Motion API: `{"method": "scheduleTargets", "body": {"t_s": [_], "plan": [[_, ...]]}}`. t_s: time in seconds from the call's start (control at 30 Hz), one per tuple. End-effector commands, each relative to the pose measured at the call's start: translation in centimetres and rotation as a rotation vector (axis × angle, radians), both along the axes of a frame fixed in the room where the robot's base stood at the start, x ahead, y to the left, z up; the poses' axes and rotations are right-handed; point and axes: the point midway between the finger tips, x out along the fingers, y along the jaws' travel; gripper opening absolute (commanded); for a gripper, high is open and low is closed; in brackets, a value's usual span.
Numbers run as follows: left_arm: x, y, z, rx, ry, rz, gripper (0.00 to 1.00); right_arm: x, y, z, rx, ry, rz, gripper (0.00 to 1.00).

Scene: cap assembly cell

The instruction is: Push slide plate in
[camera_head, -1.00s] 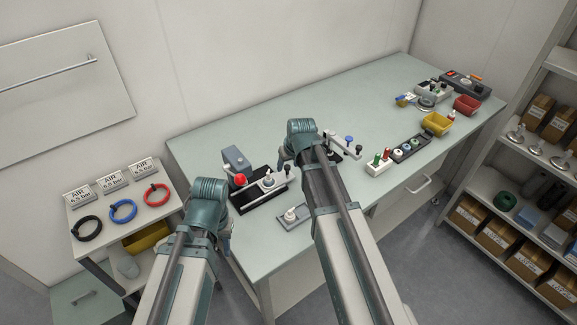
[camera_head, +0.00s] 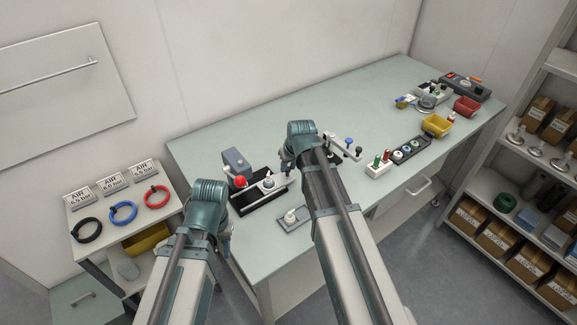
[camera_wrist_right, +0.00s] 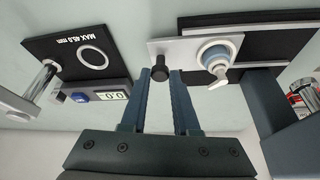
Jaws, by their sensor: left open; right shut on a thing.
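My right gripper (camera_wrist_right: 161,73) is shut on the knob. In the head view the black base (camera_head: 246,206) is on the table left of my right arm, and that gripper is largely hidden. My left gripper (camera_head: 226,238) is open, mostly hidden behind its arm, in front of the table edge.
A red button (camera_head: 240,181) on a grey box stands at the base's back left. A grey plate with a white part (camera_head: 291,217) lies in front. A black gauge plate (camera_wrist_right: 70,50) is beside the slide. Coloured bins (camera_head: 437,125) stand farther right.

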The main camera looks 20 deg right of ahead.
Motion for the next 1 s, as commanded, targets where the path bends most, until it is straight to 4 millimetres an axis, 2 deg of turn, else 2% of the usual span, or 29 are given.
{"method": "scheduleTargets", "body": {"t_s": [0.7,0.77,1.0], "plan": [[0.0,0.0,0.0,0.000,0.000,0.000,0.41,-0.1,0.2,0.0,0.000,0.000,0.001,0.00],[0.0,0.0,0.0,0.000,0.000,0.000,0.41,-0.3,0.6,0.0,0.000,0.001,0.002,0.00],[0.0,0.0,0.0,0.000,0.000,0.000,0.41,-1.6,4.1,0.0,0.000,0.001,0.004,0.00]]}}
